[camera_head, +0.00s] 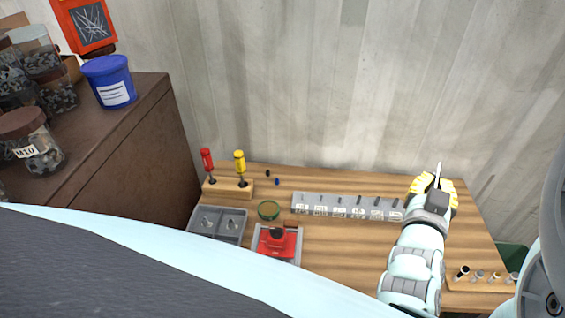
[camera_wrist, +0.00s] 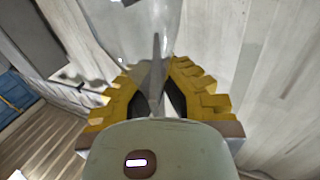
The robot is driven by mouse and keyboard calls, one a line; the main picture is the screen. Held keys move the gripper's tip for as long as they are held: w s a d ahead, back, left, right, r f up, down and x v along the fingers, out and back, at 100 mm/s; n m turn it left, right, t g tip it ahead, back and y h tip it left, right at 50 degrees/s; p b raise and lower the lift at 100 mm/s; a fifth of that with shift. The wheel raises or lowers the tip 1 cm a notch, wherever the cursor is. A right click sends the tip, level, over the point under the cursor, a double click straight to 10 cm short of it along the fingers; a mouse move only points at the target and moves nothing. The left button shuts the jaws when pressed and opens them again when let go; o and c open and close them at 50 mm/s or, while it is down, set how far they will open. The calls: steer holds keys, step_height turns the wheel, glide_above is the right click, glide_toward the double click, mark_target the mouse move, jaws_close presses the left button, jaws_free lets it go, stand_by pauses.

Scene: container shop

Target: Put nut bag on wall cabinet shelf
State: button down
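My gripper (camera_head: 434,184) has yellow ribbed fingers and is raised over the right part of the workbench. In the wrist view its fingers (camera_wrist: 155,88) close around a thin grey edge that continues into a clear, see-through sheet, which looks like the nut bag (camera_wrist: 130,28). In the head view only a thin pale strip of this bag (camera_head: 438,169) sticks up beyond the fingertips. The bag's contents cannot be made out. No wall cabinet shelf can be clearly identified in either view.
A brown cabinet (camera_head: 150,125) at left carries a blue tub (camera_head: 108,81), a red box (camera_head: 84,24) and several jars. The wooden workbench (camera_head: 350,240) holds a screwdriver block (camera_head: 228,188), a grey row of bins (camera_head: 345,207) and a red-topped tray (camera_head: 277,243). A corrugated wall stands behind.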

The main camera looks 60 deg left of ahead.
steer(key=s+a+f+n+g+y+b, duration=0.25)
steer(key=s+a+f+b, duration=0.35)
steer(key=f+b, duration=0.4)
steer(key=s+a+f+n+g+y+b, duration=0.2)
steer(key=s+a+f+y+b, duration=0.15)
steer(key=s+f+b, duration=0.55)
steer(key=w+a+f+p, duration=0.1)
steer(key=w+a+f, duration=0.1)
steer(key=w, duration=0.6)
steer(key=w+a+f+p, duration=0.1)
steer(key=w+f, duration=0.3)
steer(key=w, duration=0.4)
steer(key=shift+a, duration=0.55)
steer(key=c, duration=1.7)
jaws_free()
steer(key=shift+w+f, duration=0.1)
steer(key=shift+f, duration=0.05)
steer(key=o, duration=0.6)
steer(key=shift+c, duration=0.2)
